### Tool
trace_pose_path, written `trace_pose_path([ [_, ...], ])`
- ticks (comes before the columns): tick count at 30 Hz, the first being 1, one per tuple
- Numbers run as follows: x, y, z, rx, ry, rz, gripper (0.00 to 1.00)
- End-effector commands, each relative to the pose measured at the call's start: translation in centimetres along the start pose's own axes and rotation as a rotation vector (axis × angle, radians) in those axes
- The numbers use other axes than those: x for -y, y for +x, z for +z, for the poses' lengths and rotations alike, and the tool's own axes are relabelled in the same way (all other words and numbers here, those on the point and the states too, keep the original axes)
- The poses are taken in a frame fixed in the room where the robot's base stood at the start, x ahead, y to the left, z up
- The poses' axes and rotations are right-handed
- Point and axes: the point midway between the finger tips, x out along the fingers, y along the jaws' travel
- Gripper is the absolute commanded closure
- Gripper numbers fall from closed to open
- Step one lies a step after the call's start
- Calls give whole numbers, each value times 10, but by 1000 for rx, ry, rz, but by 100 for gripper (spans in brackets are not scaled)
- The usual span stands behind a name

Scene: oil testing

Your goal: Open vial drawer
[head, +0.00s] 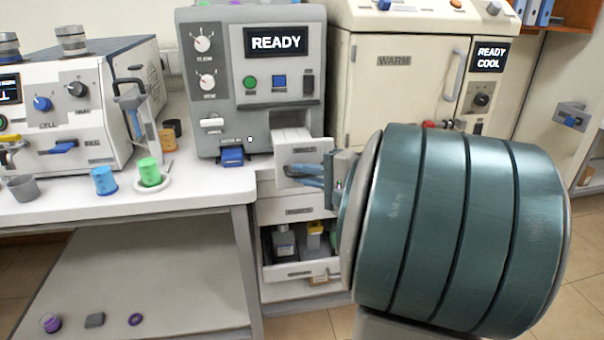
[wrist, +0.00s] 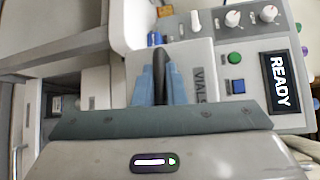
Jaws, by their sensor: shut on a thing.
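The vial drawer (head: 305,153) is a pale front with a small label, below the grey READY machine in the head view. It stands out from the cabinet, and a white ribbed surface shows behind its front. In the wrist view its front (wrist: 199,58) carries the label VIALS beside a dark bar handle (wrist: 161,66). My gripper (head: 298,172) has blue fingers and is shut on this handle. The fingers lie on both sides of the handle in the wrist view (wrist: 160,85). My arm hides the area right of the drawer in the head view.
A closed drawer labelled PARTS (head: 298,210) is just below. A lower open drawer (head: 300,270) holds bottles. The white bench (head: 110,205) at left carries blue and green cups (head: 104,181). The WARM cabinet (head: 395,90) stands behind my arm.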

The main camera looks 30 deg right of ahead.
Motion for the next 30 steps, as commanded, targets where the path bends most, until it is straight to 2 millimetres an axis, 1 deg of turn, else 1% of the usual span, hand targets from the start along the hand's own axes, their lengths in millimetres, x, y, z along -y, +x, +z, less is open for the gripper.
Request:
trace_pose_path([
  [2, 0, 0, -1, -4, 0, 0, 100],
  [3, 0, 0, -1, -4, 0, 0, 80],
  [11, 0, 1, 0, 0, 0, 0, 80],
  [14, 0, -3, 0, 1, -1, 0, 80],
  [16, 0, -10, 0, 0, -1, 0, 80],
  [20, 1, -34, -1, -6, 0, -2, 80],
  [27, 0, -90, -1, -6, 0, 0, 80],
  [30, 1, -110, -1, -5, -1, -1, 80],
])
